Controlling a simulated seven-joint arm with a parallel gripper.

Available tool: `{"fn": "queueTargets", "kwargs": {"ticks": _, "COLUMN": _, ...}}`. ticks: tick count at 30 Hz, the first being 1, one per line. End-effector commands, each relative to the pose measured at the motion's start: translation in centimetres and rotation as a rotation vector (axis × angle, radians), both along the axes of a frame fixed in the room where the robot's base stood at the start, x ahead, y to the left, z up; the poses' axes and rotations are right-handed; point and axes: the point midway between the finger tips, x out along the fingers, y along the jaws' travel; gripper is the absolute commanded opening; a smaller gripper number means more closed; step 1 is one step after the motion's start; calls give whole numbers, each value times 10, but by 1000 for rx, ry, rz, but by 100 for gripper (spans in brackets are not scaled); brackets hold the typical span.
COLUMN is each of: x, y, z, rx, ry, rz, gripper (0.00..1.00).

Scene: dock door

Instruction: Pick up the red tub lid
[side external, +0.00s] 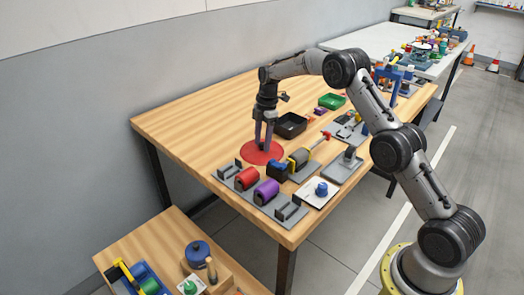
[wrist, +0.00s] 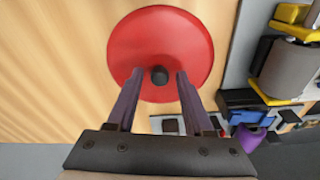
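The red tub lid (side external: 250,158) lies flat on the wooden table, a round disc. It fills the upper middle of the wrist view (wrist: 160,35), with a small dark knob (wrist: 159,75) at its centre. My gripper (side external: 264,147) points down over the lid. In the wrist view my gripper (wrist: 159,73) is open, with the knob lined up between its two fingertips and gaps on both sides. I cannot tell whether the tips are down at the knob's height. In the side view the knob is hidden by the fingers.
A black tray (side external: 291,124) stands close to the right of the lid. Grey fixtures with a red cylinder (side external: 246,178), a purple cylinder (side external: 266,190) and a yellow-and-grey tool (side external: 300,158) stand near the front. The table's left part is clear.

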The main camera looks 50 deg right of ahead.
Motion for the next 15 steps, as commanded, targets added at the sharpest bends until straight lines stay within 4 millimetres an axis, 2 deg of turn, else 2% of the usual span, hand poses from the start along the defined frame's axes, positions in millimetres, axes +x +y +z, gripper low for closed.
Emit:
{"fn": "queueTargets", "kwargs": {"ticks": 1, "x": 0, "y": 0, "z": 0, "rx": 0, "ry": 0, "rz": 0, "gripper": 41}}
{"fn": "queueTargets", "kwargs": {"ticks": 8, "x": 0, "y": 0, "z": 0, "rx": 0, "ry": 0, "rz": 0, "gripper": 0}}
{"fn": "queueTargets", "kwargs": {"ticks": 15, "x": 0, "y": 0, "z": 1, "rx": 0, "ry": -2, "rz": 0, "gripper": 0}}
